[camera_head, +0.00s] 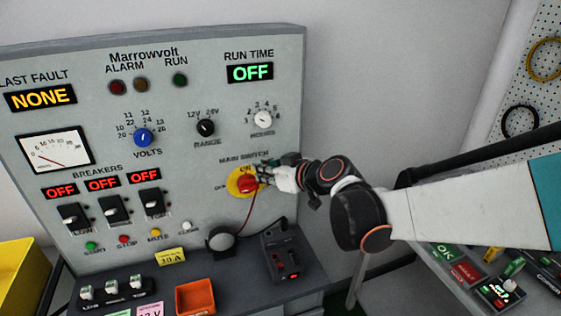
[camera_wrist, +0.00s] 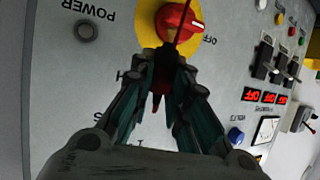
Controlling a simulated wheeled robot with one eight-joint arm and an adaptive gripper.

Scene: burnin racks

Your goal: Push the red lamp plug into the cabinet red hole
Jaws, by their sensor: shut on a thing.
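My gripper (camera_head: 262,174) is at the cabinet (camera_head: 205,75) face, in front of the red and yellow main switch (camera_head: 243,183). In the wrist view its fingers (camera_wrist: 170,68) are shut on a small red plug (camera_wrist: 157,98), which is mostly hidden between them. A thin red lead (camera_wrist: 181,30) runs up from the fingers across the red switch knob (camera_wrist: 176,22). In the head view the red lead (camera_head: 251,207) hangs down toward the shelf. A dark round fitting (camera_wrist: 87,31) sits beside the word POWER. I cannot make out a red hole in either view.
A black box (camera_head: 285,258) with red spots, a round dark lamp-like thing (camera_head: 221,238) and an orange tray (camera_head: 196,297) stand on the shelf below. Breakers (camera_head: 113,210) are to the left. A second panel (camera_head: 466,272) is at the lower right.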

